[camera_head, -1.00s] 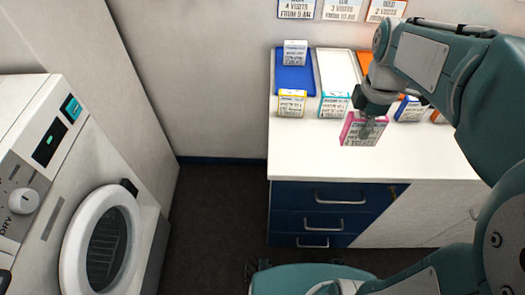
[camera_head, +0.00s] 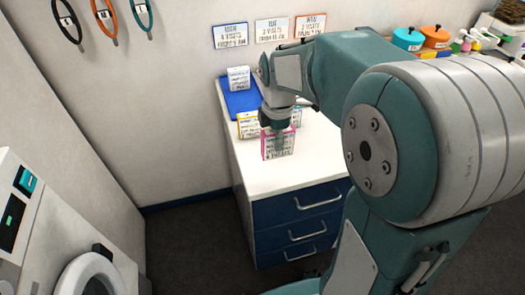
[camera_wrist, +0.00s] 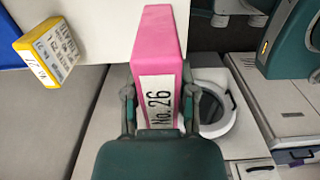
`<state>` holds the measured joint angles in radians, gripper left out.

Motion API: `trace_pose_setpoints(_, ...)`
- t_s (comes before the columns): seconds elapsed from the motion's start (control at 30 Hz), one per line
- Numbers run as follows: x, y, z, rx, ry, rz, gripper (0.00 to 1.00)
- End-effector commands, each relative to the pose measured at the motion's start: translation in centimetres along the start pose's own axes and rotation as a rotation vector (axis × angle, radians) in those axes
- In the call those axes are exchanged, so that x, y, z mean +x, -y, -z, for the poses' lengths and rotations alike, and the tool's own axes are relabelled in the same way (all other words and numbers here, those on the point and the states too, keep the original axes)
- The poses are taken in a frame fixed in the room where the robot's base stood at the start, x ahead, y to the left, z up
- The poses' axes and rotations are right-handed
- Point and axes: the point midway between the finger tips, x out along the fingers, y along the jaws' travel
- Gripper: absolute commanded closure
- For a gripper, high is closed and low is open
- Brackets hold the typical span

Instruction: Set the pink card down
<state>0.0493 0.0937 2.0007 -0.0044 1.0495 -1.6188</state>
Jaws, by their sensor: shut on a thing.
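The pink card (camera_head: 278,145) is a thick block with a pink edge and a white printed face. My gripper (camera_head: 277,133) is shut on it and holds it upright by the white counter (camera_head: 290,178), in front of the other cards. I cannot tell whether its bottom touches the counter. In the wrist view, the pink card (camera_wrist: 160,42) sits between the two fingers of my gripper (camera_wrist: 160,115), its "No. 26" label facing the camera. A blue tray (camera_head: 240,104) lies behind and left of it, with a white card (camera_head: 238,78) standing on it.
A yellow-edged card (camera_head: 248,125) stands just left of the pink card. A teal-edged card (camera_head: 297,116) is partly hidden behind my gripper. Signs (camera_head: 271,30) hang on the wall. My arm hides the counter's right side. The counter's front left is clear.

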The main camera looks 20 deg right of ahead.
Motion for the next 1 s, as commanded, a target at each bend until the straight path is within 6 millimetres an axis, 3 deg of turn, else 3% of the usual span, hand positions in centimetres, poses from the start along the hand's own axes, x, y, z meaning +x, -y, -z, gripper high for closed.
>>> trace_pose_setpoints(0.1, 2.4, -1.4, 0.9, -0.002, -0.001, 0.007, 1.0)
trace_pose_setpoints(0.23, 4.1, -2.6, 1.3, -0.001, -0.004, 0.004, 1.0)
trace_pose_setpoints(0.47, 5.5, -3.6, 1.7, 0.0, -0.006, 0.003, 1.0)
trace_pose_setpoints(0.67, 8.4, -3.8, 2.1, 0.001, -0.003, 0.005, 1.0)
trace_pose_setpoints(1.0, 8.9, -3.8, 2.0, 0.001, -0.003, 0.002, 1.0)
